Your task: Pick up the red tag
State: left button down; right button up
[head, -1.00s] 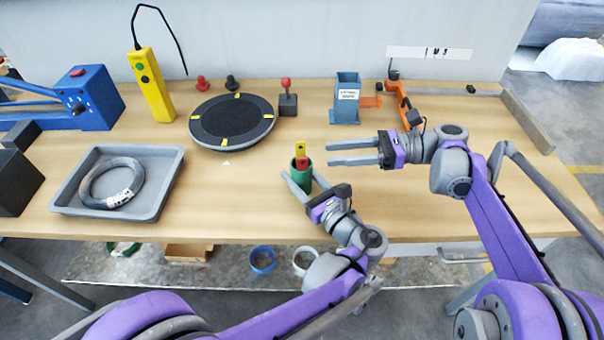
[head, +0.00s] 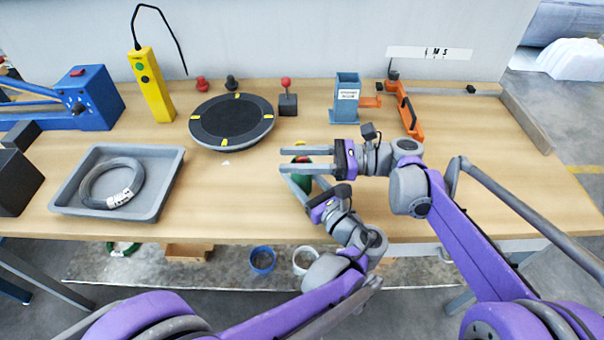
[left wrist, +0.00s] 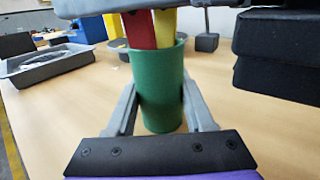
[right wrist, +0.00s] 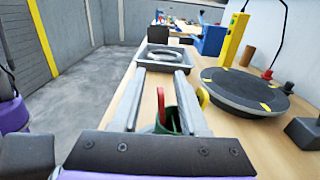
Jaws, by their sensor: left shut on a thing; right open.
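The red tag (right wrist: 164,105) stands in the green cup (left wrist: 160,85), beside the yellow tag (left wrist: 165,28). My left gripper (left wrist: 158,98) is shut on the cup and holds it from the sides. My right gripper (head: 284,160) is open above the cup. In the right wrist view the red tag shows between its fingers (right wrist: 167,88), with a gap to each; the yellow tag (right wrist: 203,97) lies behind the right finger. In the left wrist view the red tag (left wrist: 139,30) leans, its top hidden by my right gripper. In the head view the right fingers cover most of both tags.
A grey tray (head: 165,195) with a ring coil (head: 90,183) is at the left. A black turntable (head: 232,120) and a red-knobbed block (head: 288,104) stand behind the cup. A blue holder (head: 346,98) and orange tool (head: 410,115) are at the back right.

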jog(key=shift+a, duration=0.8)
grip_shut()
dwell(0.8)
